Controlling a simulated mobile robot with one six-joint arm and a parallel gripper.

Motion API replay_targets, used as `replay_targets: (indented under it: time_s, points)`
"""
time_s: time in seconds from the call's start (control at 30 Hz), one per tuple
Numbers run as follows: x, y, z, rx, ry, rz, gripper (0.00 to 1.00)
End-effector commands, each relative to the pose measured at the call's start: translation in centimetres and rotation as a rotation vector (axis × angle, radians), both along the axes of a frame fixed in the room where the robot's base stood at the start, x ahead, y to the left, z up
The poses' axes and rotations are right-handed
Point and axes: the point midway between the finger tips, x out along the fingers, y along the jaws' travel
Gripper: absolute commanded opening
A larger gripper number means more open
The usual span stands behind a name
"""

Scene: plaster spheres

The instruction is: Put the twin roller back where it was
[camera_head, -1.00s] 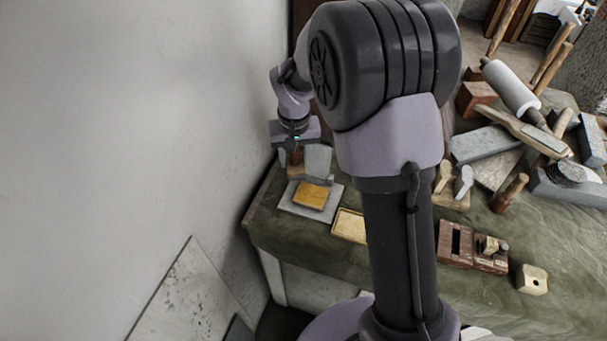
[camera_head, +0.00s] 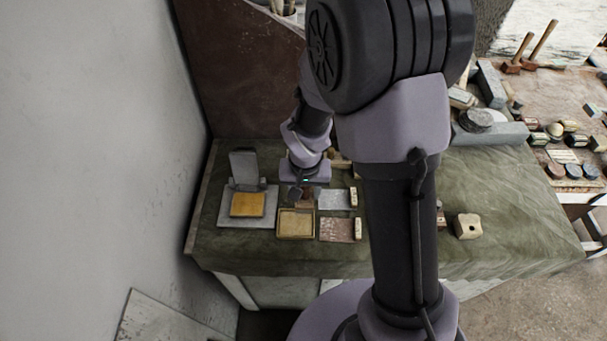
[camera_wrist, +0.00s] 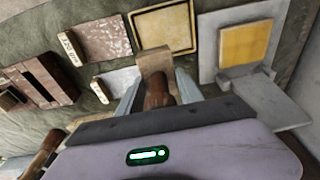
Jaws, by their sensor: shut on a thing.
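My gripper (camera_wrist: 160,90) is shut on a brown wooden handle with a pale tan block-like head (camera_wrist: 155,62), seen in the wrist view between the two grey fingers. I take this to be the twin roller; its rollers cannot be made out. In the head view my gripper (camera_head: 301,186) is over the green-draped bench, behind a shallow yellow-rimmed tray (camera_head: 280,235). The held thing shows there only as a small brown patch (camera_head: 304,201). Whether it touches the bench cannot be told.
A grey slab (camera_head: 225,218) with a yellow square and an upright grey plate stands left of my gripper. A pale plate (camera_head: 333,200), a mottled reddish plate (camera_head: 337,230) and small cream bars (camera_head: 358,229) lie right. A wall borders the bench's left.

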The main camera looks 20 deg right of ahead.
Motion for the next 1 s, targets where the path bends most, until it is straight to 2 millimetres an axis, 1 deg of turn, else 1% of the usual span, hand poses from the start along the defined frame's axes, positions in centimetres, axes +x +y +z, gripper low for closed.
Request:
replay_targets:
  time_s: [0.03,0.1,0.2,0.3,0.37,0.5,0.57,0.77,0.9,0.93,1.0]
  points:
    - [1.8,-0.1,-0.3,0.001,-0.001,-0.003,0.05]
    - [4.3,-0.3,-0.5,0.001,-0.001,-0.002,0.05]
    - [7.1,-0.4,-0.8,0.0,-0.001,0.0,0.05]
    - [8.6,-0.5,-0.9,0.0,0.0,0.0,0.05]
    - [8.9,-0.5,-1.2,0.0,0.0,0.001,0.05]
    - [8.9,-0.5,-3.8,0.0,0.003,0.001,0.05]
    - [8.9,-0.5,-4.6,0.0,0.002,0.001,0.05]
    - [8.9,-0.5,-4.4,0.0,0.0,0.001,0.05]
    - [8.9,-0.5,-4.9,0.0,0.0,0.001,0.05]
    - [8.9,-0.5,-4.8,0.0,0.001,0.001,0.49]
    - [8.9,-0.5,-4.7,0.0,0.0,0.001,0.63]
